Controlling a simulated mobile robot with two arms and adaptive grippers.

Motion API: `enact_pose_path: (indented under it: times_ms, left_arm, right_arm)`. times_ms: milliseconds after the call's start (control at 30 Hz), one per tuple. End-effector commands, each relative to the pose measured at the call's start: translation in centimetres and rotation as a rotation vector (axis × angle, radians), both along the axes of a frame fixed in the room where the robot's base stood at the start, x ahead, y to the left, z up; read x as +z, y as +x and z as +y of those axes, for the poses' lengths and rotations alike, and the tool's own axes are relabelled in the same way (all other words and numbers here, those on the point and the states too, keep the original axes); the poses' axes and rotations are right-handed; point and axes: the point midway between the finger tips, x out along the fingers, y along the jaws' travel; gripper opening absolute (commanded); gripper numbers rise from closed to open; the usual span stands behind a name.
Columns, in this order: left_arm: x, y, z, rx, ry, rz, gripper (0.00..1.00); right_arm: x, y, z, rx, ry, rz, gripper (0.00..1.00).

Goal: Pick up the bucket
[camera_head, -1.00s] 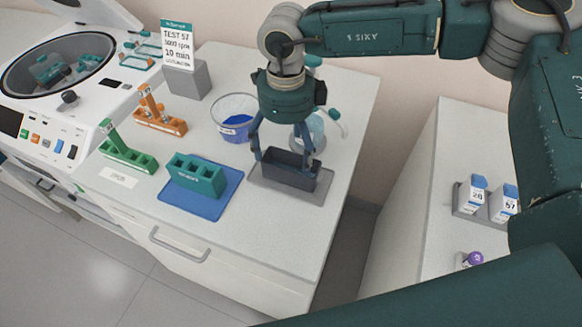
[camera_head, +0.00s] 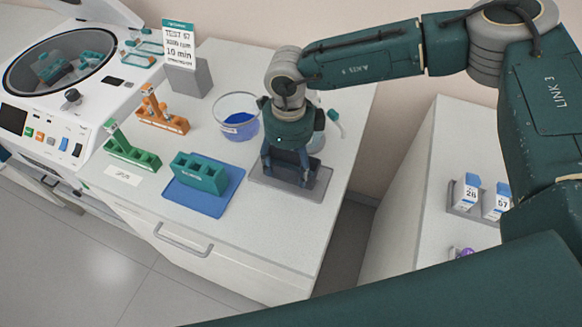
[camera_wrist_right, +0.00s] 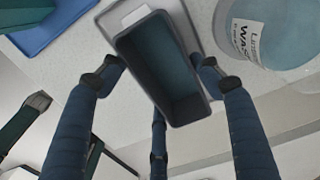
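The bucket (camera_head: 287,173) is a dark grey, open-topped rectangular box on a grey tray (camera_head: 258,186) near the counter's right side. In the right wrist view the bucket (camera_wrist_right: 160,62) lies between my spread fingers and looks empty. My right gripper (camera_head: 286,172) is lowered over the bucket and partly hides it. In the wrist view its fingers (camera_wrist_right: 160,68) are open, with tips close to both long sides; contact cannot be told. My left gripper is not in view.
A clear tub with blue contents (camera_head: 238,125) and a round jar (camera_wrist_right: 268,35) stand close by. A teal rack (camera_head: 200,172) sits on a blue mat (camera_head: 210,205) to the left. A centrifuge (camera_head: 75,60) is at far left. The counter's front is clear.

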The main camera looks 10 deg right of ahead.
Motion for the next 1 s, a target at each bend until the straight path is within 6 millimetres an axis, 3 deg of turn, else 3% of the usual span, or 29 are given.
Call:
enact_pose_path:
  times_ms: [333, 533, 667, 1000]
  left_arm:
    - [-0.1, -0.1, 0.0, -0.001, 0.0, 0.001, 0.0]
    - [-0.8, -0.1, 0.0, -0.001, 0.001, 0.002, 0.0]
    - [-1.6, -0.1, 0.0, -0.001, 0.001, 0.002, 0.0]
    - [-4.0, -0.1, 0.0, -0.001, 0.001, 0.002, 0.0]
  right_arm:
    - [0.3, 0.1, 0.0, -0.001, 0.001, -0.002, 0.39]
    - [2.1, 0.2, 0.0, -0.001, 0.002, -0.005, 0.38]
    - [4.5, 0.2, 0.1, -0.002, 0.003, -0.007, 0.38]
    - [13.5, 0.2, 0.1, -0.001, 0.003, -0.006, 0.38]
